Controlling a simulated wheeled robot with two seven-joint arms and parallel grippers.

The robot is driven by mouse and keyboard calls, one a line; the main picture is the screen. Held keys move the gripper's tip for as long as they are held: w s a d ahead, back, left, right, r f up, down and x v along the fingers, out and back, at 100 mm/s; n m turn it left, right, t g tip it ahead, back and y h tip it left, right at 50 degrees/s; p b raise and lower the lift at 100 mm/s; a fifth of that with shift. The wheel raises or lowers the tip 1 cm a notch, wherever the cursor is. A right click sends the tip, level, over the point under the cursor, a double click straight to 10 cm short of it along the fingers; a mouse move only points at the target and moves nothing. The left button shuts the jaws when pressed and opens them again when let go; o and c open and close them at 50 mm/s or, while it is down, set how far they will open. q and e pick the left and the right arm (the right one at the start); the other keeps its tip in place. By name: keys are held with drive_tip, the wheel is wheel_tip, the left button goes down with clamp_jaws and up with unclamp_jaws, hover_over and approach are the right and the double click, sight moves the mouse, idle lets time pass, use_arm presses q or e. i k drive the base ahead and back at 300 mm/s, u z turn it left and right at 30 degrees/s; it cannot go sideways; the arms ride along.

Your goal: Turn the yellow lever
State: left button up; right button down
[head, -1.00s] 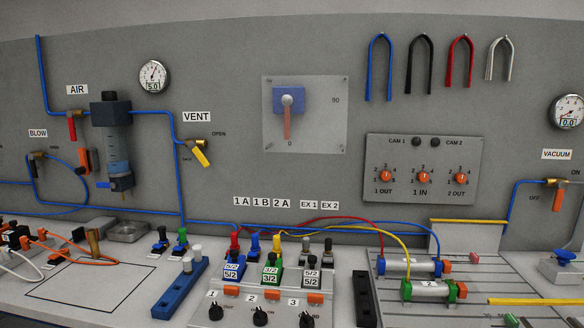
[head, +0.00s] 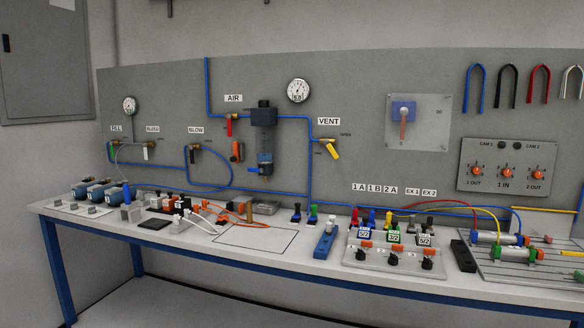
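The yellow lever (head: 332,152) is the handle of a brass valve on the grey back panel, just below the VENT label (head: 329,121). It hangs tilted, pointing down and to the right. An OPEN marking stands to the right of the valve, and a smaller marking to its left is too small to read. A blue tube runs to the valve from the left. Neither of my grippers is in view, and nothing touches the lever.
A long bench (head: 190,241) stands below the panel, with valve blocks (head: 395,257), cylinders (head: 497,237) and cables on it. A red AIR lever (head: 229,127) and a filter bowl (head: 264,141) are left of the yellow lever. A grey cabinet (head: 57,60) hangs at far left.

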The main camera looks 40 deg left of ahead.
sight(326, 142)
drive_tip(key=k, duration=0.3)
drive_tip(key=u, duration=1.15)
